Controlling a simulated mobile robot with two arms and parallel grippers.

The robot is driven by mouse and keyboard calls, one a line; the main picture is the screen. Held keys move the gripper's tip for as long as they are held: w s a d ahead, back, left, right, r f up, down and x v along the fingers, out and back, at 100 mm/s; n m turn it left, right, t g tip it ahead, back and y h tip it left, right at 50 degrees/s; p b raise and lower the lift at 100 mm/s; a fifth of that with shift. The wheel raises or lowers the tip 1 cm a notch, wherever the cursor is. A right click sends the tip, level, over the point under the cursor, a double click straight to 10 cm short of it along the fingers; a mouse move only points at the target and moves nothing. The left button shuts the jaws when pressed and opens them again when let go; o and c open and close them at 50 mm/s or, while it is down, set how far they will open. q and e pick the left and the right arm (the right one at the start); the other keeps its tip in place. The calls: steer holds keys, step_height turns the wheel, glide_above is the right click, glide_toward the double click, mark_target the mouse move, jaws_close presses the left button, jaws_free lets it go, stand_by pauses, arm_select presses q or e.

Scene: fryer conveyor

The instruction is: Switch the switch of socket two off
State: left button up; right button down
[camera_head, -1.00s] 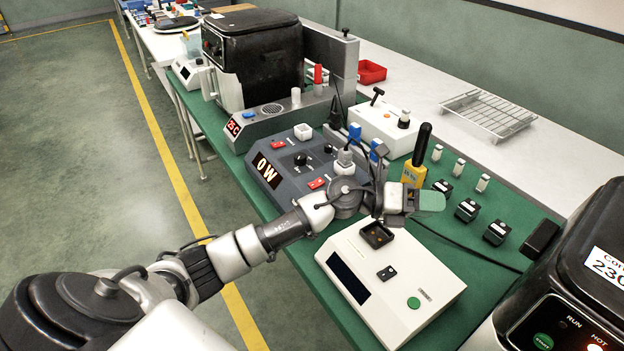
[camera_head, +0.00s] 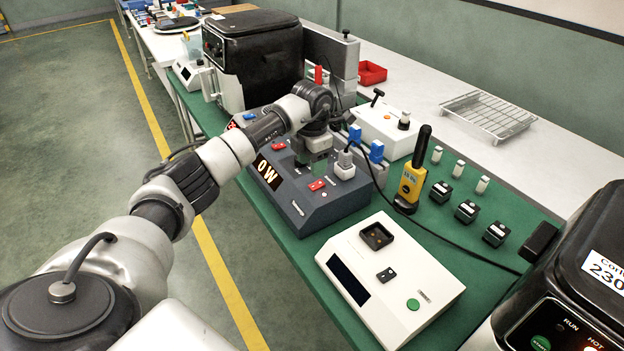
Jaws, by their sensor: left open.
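The dark grey socket box (camera_head: 318,211) stands on the green mat with a lit display reading "0 W". One red switch (camera_head: 279,145) is on its far part and another red switch (camera_head: 317,184) on its near part. A white plug (camera_head: 345,167) sits in the near socket. No label telling which is socket two is readable. My left gripper (camera_head: 318,160) is open, pointing down over the middle of the box between the two switches. It hides the knob and the far socket. Contact with the box cannot be told.
A white device (camera_head: 390,285) with a dark screen stands in front at the right. Black fryers stand behind and at the near right. A wire rack (camera_head: 488,115) lies on the white counter.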

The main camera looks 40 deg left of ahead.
mark_target(312, 187)
arm_select(q)
step_height(312, 187, down, 6)
steer(key=shift+f+p, duration=0.2)
steer(key=shift+p, duration=0.2)
steer(key=c, duration=0.9)
steer(key=shift+w+d+g+y+b, duration=0.15)
steer(key=shift+g+y+b, duration=0.1)
steer(key=shift+g+b, duration=0.35)
steer(key=shift+w+d+g+y+b, duration=0.15)
steer(key=shift+g+y+b, duration=0.1)
steer(key=shift+g+b, duration=0.35)
steer(key=shift+a+r, duration=0.15)
steer(key=shift+r, duration=0.05)
steer(key=o, duration=0.9)
